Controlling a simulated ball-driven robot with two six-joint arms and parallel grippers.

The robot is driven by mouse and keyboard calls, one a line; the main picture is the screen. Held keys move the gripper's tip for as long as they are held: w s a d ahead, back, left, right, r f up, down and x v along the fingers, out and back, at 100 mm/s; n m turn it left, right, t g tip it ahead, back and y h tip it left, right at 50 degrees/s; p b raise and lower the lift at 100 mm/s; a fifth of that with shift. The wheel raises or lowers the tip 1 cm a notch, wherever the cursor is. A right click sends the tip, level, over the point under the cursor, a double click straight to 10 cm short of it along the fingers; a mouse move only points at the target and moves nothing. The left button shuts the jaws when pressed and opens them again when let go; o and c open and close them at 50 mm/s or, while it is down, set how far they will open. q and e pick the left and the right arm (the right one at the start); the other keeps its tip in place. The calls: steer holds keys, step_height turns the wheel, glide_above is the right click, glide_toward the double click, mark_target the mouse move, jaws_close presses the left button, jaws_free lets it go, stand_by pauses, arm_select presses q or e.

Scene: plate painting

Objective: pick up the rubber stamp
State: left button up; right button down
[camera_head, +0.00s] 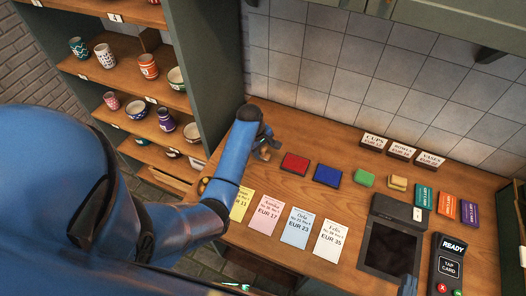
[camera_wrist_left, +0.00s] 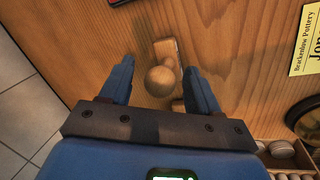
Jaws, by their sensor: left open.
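The rubber stamp (camera_wrist_left: 160,80) has a round wooden knob and a wooden base and rests on the wooden counter in the left wrist view. My left gripper (camera_wrist_left: 159,67) is open above it, with one finger on each side of the knob and visible gaps. In the head view my left gripper (camera_head: 265,143) is at the counter's left end near the wall, and the stamp (camera_head: 263,154) is partly hidden beneath it. A blue piece, seemingly the tip of my right gripper (camera_head: 408,286), shows at the lower edge; its jaws cannot be made out.
A red pad (camera_head: 295,164) and a blue pad (camera_head: 327,175) lie right of the stamp. Price cards (camera_head: 263,212) lie in front. A dark tablet (camera_head: 392,246) and card reader (camera_head: 447,264) stand at the right. Shelves of pottery (camera_head: 147,66) stand at the left.

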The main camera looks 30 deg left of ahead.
arm_select(q)
steer(key=shift+f, duration=0.1)
steer(key=c, duration=1.1)
steer(key=shift+r+p, duration=1.85)
steer(key=shift+r, duration=8.15)
